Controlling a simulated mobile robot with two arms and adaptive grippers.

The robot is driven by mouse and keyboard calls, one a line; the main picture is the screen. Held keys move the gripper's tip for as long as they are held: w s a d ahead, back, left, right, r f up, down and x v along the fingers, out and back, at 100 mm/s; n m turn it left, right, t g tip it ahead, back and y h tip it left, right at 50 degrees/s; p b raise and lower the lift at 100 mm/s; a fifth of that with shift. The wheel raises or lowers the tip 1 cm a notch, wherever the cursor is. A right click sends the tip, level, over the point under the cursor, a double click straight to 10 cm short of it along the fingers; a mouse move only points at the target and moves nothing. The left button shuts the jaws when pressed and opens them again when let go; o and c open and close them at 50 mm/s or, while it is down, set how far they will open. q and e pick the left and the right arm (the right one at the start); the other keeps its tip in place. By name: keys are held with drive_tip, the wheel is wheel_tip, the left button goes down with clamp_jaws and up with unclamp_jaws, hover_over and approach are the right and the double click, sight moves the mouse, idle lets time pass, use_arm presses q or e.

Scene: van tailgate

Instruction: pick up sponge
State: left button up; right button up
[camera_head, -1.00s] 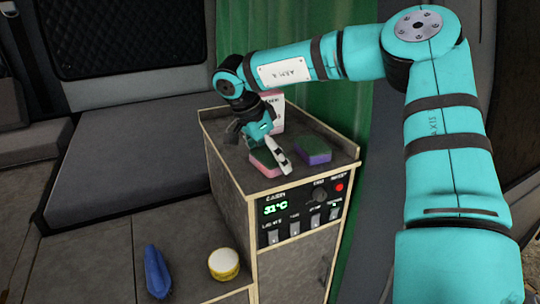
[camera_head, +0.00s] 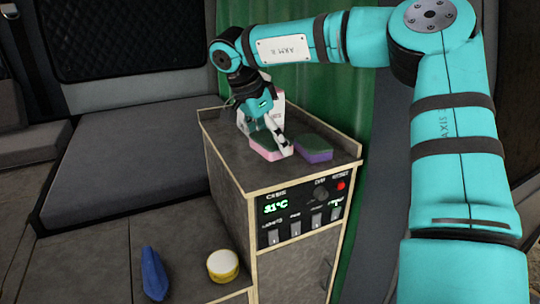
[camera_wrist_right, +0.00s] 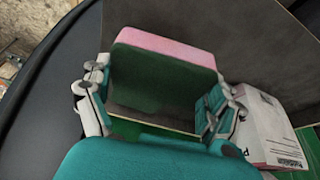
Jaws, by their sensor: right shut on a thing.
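A pink sponge with a dark green face (camera_head: 267,153) is on top of the cabinet. My right gripper (camera_head: 264,141) comes down over it from above and is shut on it, one finger at each side. In the right wrist view the same sponge (camera_wrist_right: 165,65) spans the space between the two fingers (camera_wrist_right: 155,108). I cannot tell whether it touches the cabinet top. A second sponge, purple with a green face (camera_head: 314,149), lies just to the right, apart from the gripper. My left gripper is not in view.
A white printed box (camera_head: 278,104) stands behind the gripper and also shows in the right wrist view (camera_wrist_right: 268,128). The cabinet top (camera_head: 228,150) has a raised rim. A blue cloth-like item (camera_head: 154,274) and a yellow-white round tub (camera_head: 223,266) are on the lower surface. A green curtain (camera_head: 315,95) hangs behind.

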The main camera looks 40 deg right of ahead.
drive_tip(key=s+a+r+b, duration=0.1)
drive_tip(key=s+a+b, duration=0.5)
drive_tip(key=a, duration=0.8)
drive_tip(key=shift+s+a+r, duration=0.15)
drive_tip(key=shift+s+a, duration=0.05)
drive_tip(key=shift+s, duration=0.5)
drive_tip(key=shift+o, duration=0.8)
drive_tip(key=c, duration=0.5)
drive_tip(key=shift+d, duration=0.15)
